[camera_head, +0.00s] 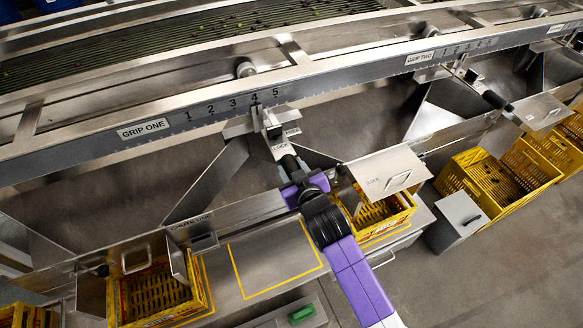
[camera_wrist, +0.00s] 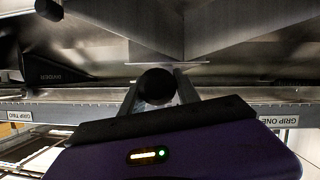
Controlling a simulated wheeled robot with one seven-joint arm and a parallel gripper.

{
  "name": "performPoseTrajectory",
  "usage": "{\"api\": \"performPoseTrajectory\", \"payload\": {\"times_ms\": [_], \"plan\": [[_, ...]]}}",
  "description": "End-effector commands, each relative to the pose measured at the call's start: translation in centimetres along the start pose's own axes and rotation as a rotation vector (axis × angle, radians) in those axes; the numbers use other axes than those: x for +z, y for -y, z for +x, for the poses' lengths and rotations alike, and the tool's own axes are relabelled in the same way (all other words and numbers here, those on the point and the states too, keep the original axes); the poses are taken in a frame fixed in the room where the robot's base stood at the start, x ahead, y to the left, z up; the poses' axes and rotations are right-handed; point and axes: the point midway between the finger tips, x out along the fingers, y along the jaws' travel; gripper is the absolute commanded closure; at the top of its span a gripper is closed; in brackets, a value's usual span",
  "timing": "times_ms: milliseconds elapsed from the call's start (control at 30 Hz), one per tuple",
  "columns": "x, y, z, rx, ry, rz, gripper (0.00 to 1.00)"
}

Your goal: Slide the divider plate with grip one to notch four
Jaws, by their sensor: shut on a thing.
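The notch scale beside the GRIP ONE label (camera_head: 143,129) carries the numbers 1 to 5 on the long steel rail. The divider's metal carriage (camera_head: 258,122) stands below the rail, about under number 4 (camera_head: 254,97). A LOCK/FREE plate with a dark lever lies beside it; the lever's setting is too small to tell. The slanted divider plate (camera_head: 210,182) runs down left from there. My gripper (camera_head: 289,163) is at the carriage's front end, largely hiding what it holds. In the wrist view my fingers (camera_wrist: 158,88) are shut on a round black grip knob (camera_wrist: 156,87).
A second station with the GRIP TWO label (camera_head: 420,58) lies to the right. Yellow crates (camera_head: 152,298) stand under the chutes at left, centre and right. A yellow outlined square marks bare bench (camera_head: 275,262) left of my arm. A metal flap box (camera_head: 388,175) is close on its right.

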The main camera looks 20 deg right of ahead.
Motion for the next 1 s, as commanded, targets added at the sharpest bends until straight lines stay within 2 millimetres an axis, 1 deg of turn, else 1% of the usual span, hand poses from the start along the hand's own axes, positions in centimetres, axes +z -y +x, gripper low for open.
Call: {"api": "performPoseTrajectory", "payload": {"times_ms": [167, 200, 267, 300, 567, 667, 767, 1000], "plan": [[0.0, -0.1, 0.0, 0.002, 0.001, 0.000, 1.00], [0.0, -0.1, 0.0, 0.001, 0.001, 0.000, 0.56], [0.0, -0.1, 0.0, 0.001, 0.001, 0.000, 0.44], [0.0, 0.0, 0.0, 0.001, 0.001, 0.000, 0.41], [0.0, 0.0, 0.0, 0.000, 0.000, 0.000, 0.41], [0.0, 0.0, -0.4, 0.000, 0.000, 0.000, 0.41], [0.1, 0.1, -1.4, -0.001, 0.000, 0.000, 0.41], [0.1, 0.0, -5.3, -0.001, 0.000, 0.000, 0.41]]}}
